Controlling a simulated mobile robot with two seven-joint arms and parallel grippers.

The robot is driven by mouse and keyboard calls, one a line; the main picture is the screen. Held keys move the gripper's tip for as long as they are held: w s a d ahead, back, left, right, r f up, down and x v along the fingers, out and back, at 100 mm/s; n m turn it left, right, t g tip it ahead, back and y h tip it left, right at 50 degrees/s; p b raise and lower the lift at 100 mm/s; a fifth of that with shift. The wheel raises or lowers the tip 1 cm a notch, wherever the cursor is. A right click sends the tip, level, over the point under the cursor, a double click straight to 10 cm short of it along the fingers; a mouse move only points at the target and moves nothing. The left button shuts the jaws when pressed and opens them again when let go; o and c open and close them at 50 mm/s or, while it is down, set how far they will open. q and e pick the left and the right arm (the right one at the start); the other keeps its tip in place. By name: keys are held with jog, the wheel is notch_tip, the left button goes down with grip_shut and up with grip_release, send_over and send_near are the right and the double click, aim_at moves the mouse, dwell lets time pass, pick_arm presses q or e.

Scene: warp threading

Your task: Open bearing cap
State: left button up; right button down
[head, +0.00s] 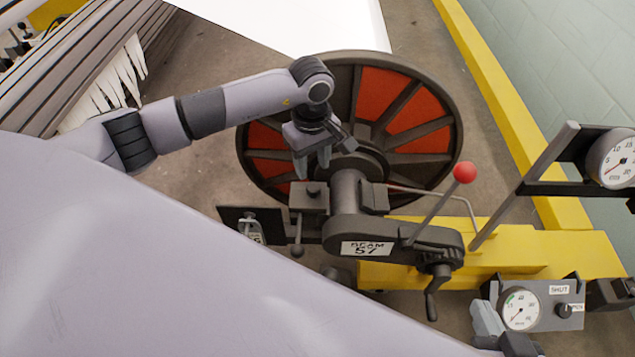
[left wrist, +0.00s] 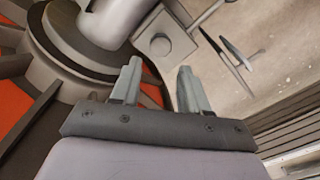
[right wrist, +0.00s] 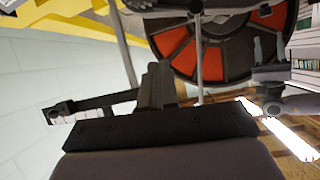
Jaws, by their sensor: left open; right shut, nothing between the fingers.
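The dark block with a round knob on top, which looks like the bearing cap (head: 310,196), sits at the beam's shaft, left of the "BEAM 57" housing (head: 372,243). In the left wrist view a block with a bolt-like head (left wrist: 162,44) lies just beyond the fingertips. My left gripper (head: 312,167) is open and points down just above the block, with visible space between its fingers (left wrist: 157,75). I cannot tell whether it touches the block. My right gripper (head: 485,310) is shut and empty beside the "SHUT" gauge panel; its closed fingers show in the right wrist view (right wrist: 157,84).
The large beam flange with red panels (head: 410,105) stands behind the housing. A red-balled lever (head: 464,173), a hand crank (head: 434,290) and a yellow frame (head: 540,252) are on the right. A gauge panel (head: 548,302) is at lower right. White warp sheet (head: 290,25) is behind.

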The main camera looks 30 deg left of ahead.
aim_at(313, 186)
pick_arm(q)
notch_tip(313, 186, down, 6)
jog(key=shift+d+f+b, duration=0.1)
jog(key=shift+f+b, duration=0.15)
jog(key=shift+b, duration=0.6)
grip_shut()
